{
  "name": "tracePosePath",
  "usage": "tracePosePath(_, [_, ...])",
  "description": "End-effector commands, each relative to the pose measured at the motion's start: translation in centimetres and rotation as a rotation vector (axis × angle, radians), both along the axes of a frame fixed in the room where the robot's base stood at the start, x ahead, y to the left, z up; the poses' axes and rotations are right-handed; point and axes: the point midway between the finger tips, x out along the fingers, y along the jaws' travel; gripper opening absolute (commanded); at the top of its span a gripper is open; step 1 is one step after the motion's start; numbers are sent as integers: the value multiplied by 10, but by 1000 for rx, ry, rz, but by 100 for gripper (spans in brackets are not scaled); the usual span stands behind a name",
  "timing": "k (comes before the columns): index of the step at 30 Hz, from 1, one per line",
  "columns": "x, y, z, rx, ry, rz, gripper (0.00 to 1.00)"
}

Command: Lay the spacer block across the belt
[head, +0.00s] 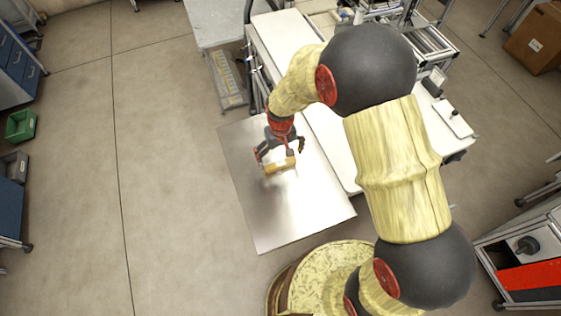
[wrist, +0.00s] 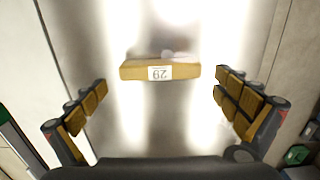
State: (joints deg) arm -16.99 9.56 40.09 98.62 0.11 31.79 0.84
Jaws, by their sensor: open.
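The spacer block (head: 281,166) appears to be the small yellow-brown bar lying on a shiny metal table top (head: 265,225). In the wrist view the block (wrist: 132,71) lies crosswise, with a white number label that reads upside down. My gripper (head: 281,154) is open over the block in the head view. In the wrist view the gripper's fingers (wrist: 161,80) are spread wide to either side of it, with gaps at both ends. I cannot tell their exact height above it. The belt appears to be the long white surface (head: 328,128) beside the metal table, partly hidden by my arm.
A grey table (head: 215,22) and a low rack (head: 228,80) stand at the back. A frame with rollers (head: 425,40) is at the far right of the white surface. The metal table around the block is clear. Open floor lies left.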

Motion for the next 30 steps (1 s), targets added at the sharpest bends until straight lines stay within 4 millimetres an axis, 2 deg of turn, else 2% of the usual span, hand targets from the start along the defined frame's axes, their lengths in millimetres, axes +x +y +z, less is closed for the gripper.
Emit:
tracePosePath(3, [2,0,27,2,-6,0,100])
tracePosePath(9, [1,0,60,1,-3,0,100])
tracePosePath(13, [0,0,72,0,-1,0,100])
tracePosePath(20, [0,-1,79,1,-2,-1,100])
tracePosePath(22, [1,-3,89,4,-14,-7,100])
tracePosePath(26, [-4,-20,134,18,-64,-35,100])
tracePosePath(30, [-26,-51,206,38,-151,-86,100])
